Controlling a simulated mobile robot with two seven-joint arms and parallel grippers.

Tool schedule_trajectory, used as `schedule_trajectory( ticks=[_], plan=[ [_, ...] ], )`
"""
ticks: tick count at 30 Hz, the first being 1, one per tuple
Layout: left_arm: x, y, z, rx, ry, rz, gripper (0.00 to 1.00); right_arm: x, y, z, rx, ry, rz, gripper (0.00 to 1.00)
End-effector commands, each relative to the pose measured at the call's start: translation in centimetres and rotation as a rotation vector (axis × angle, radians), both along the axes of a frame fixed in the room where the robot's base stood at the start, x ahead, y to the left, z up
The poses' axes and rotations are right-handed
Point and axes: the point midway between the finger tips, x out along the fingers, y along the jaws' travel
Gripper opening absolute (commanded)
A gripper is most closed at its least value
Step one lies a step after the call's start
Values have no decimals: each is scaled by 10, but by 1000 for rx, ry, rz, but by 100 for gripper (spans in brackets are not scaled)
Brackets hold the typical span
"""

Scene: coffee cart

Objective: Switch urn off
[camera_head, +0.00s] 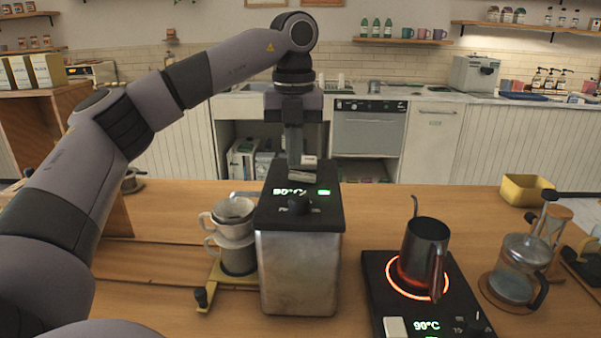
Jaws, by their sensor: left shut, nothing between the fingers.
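The urn (299,272) is a brushed-metal box with a black top, standing on the wooden counter in the middle of the head view. Its top has a dark knob (299,204), a lit display (289,191) and a green light (324,192). A small pale piece (309,160), which looks like a switch, shows at the far edge of the top. My left gripper (295,165) points down at that far edge, shut and empty, right beside the pale piece. I cannot tell whether they touch. My right gripper is not in view.
A dark kettle (425,249) stands on a glowing hotplate (461,300) to the right. A French press (521,268) is further right. White cups (235,229) on a stand are close left of the urn. A yellow bin (526,190) sits at the back right.

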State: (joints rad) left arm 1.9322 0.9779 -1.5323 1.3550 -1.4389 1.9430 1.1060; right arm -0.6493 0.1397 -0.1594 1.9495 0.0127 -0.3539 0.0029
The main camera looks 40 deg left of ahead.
Motion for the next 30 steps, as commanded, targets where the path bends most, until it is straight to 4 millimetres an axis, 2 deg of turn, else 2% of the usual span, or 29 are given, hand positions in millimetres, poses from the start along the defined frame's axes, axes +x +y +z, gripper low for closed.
schedule_trajectory(
  ticks=[30],
  plan=[
    [0, 0, -9, 0, 0, 0, 0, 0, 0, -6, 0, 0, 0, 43]
  ],
)
